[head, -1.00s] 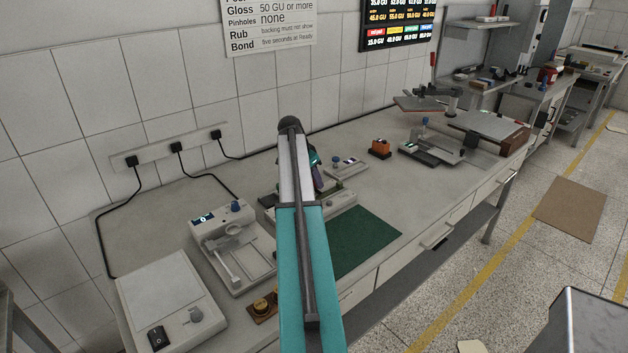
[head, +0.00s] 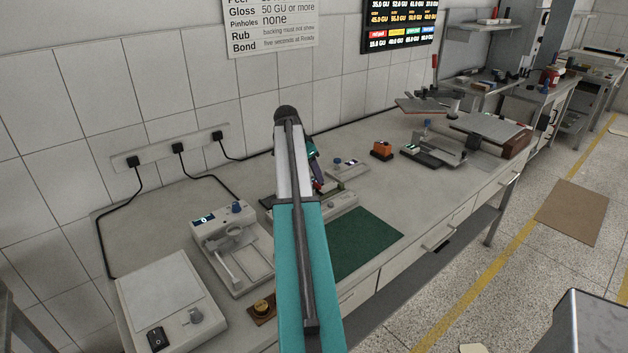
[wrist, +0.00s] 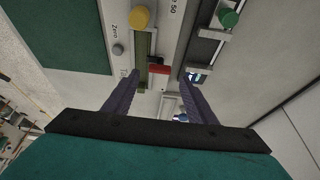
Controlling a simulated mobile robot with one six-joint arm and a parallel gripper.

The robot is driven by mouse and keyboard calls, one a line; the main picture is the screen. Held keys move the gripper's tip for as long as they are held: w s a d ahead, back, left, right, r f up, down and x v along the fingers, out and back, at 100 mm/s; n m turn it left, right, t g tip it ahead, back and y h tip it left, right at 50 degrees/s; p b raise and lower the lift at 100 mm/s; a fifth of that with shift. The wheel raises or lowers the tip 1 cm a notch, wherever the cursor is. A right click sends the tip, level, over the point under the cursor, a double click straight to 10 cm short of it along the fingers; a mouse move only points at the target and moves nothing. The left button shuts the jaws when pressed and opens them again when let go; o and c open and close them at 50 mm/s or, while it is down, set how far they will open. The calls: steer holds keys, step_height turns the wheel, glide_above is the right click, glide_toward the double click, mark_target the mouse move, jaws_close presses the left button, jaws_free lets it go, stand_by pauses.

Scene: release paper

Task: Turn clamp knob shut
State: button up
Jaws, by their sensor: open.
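My gripper (wrist: 160,76) is open, its two dark fingers spread on either side of a small red block (wrist: 158,69) in the wrist view. Nothing shows held between them. Beyond the fingertips are a yellow knob (wrist: 139,17), a small grey knob (wrist: 118,49) beside the word "Zero", and a green knob (wrist: 229,17). The fingers appear apart from these knobs. I cannot tell which knob is the clamp knob. In the head view my arm hides most of the instrument (head: 343,203) behind it, and the gripper is mostly hidden too.
A white instrument with a blue knob (head: 236,207) stands left of my arm, with a flat white balance-like unit (head: 165,285) in front. A green mat (head: 365,243) lies right of my arm.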

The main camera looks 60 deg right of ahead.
steer(key=b+v, duration=0.1)
steer(key=v, duration=0.8)
steer(key=shift+r+b, duration=0.3)
steer(key=shift+b, duration=0.1)
